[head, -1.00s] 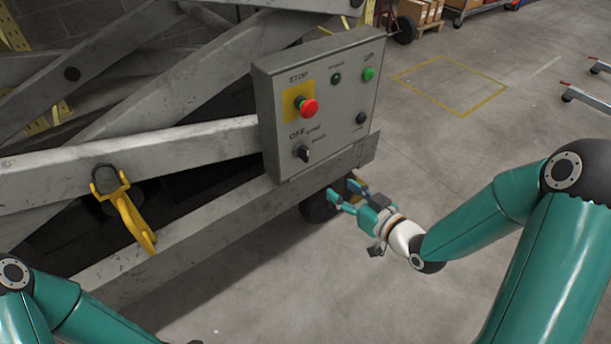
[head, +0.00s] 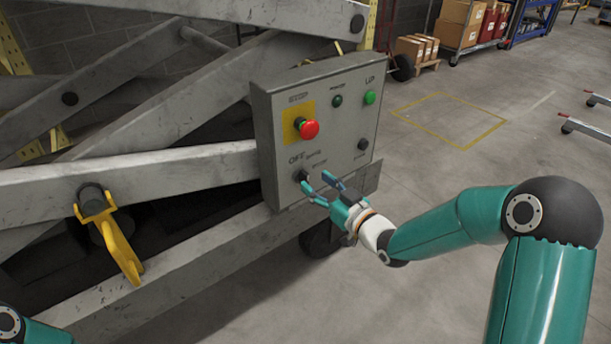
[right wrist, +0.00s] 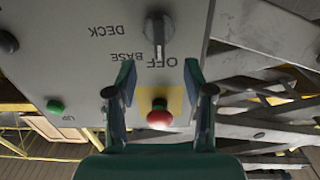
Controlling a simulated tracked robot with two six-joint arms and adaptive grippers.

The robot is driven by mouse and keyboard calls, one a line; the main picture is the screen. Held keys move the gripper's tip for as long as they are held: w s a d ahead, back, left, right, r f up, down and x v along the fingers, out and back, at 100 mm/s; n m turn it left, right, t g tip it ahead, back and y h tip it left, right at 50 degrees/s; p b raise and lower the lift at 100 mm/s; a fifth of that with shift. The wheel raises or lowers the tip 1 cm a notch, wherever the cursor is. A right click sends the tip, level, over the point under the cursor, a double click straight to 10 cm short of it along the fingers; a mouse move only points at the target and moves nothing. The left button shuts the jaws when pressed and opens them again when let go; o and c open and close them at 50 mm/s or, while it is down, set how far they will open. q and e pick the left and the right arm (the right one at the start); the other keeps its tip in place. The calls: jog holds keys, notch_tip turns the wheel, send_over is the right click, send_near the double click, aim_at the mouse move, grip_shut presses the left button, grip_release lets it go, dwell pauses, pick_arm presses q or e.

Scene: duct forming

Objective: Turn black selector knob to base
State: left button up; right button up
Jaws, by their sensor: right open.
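The black selector knob (head: 300,176) is at the lower left of the grey control panel (head: 345,120), beside the OFF label. In the right wrist view, upside down, the knob (right wrist: 158,32) shows a white line pointing to OFF, with BASE and DECK lettered beside it. My right gripper (head: 317,183) is open and empty just right of and in front of the knob. In the right wrist view its two fingers (right wrist: 159,75) are spread apart, with the knob beyond the tips, roughly centred between them. My left gripper is out of view; only part of that arm shows.
A red stop button (head: 309,130) on a yellow plate sits above the knob. A green UP button (head: 369,97), a dark green lamp (head: 337,101) and a black button (head: 363,144) share the panel. A yellow latch (head: 120,248) hangs on the lift's beam.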

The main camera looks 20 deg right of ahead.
aim_at(308, 175)
jog(key=shift+b+x, duration=0.3)
jog(key=shift+x, duration=2.4)
